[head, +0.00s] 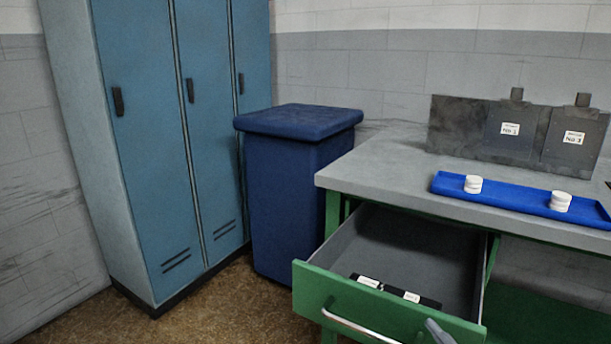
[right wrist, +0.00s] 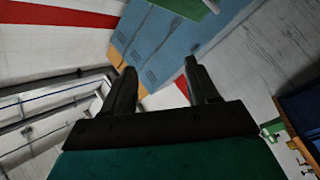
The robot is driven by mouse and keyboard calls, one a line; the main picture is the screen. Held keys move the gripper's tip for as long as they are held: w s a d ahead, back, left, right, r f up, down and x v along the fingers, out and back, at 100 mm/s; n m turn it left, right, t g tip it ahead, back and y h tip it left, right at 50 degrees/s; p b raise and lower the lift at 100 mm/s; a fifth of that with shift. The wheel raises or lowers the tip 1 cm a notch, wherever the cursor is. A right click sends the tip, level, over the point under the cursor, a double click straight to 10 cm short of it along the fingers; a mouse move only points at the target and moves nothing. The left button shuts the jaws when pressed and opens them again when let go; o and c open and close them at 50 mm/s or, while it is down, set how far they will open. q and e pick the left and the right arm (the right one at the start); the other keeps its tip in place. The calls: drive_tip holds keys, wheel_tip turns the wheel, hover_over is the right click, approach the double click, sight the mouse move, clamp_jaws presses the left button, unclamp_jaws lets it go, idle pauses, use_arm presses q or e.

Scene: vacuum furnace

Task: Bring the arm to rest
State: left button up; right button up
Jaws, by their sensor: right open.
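My right gripper (right wrist: 160,72) shows in the right wrist view with its two dark fingers apart and nothing between them. Blue lockers and a pale wall lie beyond the fingers, tilted in that view. In the head view a small grey part (head: 438,332) shows at the bottom edge by the drawer handle; I cannot tell what it belongs to. My left gripper is not in view.
A green drawer (head: 318,302) stands open below the grey worktop (head: 375,165), with dark labelled pieces (head: 400,293) inside. A blue tray (head: 518,195) holds white discs. A blue bin (head: 290,200) and blue lockers (head: 150,140) stand left.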

drive_tip(key=s+a+f+m+g+h+b, duration=0.15)
drive_tip(key=s+f+m+g, duration=0.35)
drive_tip(key=f, duration=0.5)
drive_tip(key=s+a+f+m+g+h+b, duration=0.1)
drive_tip(key=s+a+f+m+g+h, duration=0.2)
drive_tip(key=f+m, duration=0.6)
use_arm(q)
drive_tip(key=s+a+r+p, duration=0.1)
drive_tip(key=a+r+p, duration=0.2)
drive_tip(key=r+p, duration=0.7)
drive_tip(key=p, duration=0.8)
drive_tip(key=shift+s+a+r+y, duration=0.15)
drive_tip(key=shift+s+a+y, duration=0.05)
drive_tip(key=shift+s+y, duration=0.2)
use_arm(e)
drive_tip(key=s+d+r+n, duration=0.1)
drive_tip(key=d+r, duration=0.1)
drive_tip(key=r, duration=0.4)
drive_tip(key=d+r+n, duration=0.1)
drive_tip(key=d+r, duration=0.2)
drive_tip(key=r, duration=0.3)
drive_tip(key=shift+s+n+t+h, duration=0.3)
drive_tip(key=shift+s+t+h, duration=0.05)
drive_tip(key=shift+s+t, duration=0.05)
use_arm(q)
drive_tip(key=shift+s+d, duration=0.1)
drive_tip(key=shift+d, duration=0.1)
use_arm(e)
drive_tip(key=shift+d, duration=0.1)
drive_tip(key=shift+c, duration=0.4)
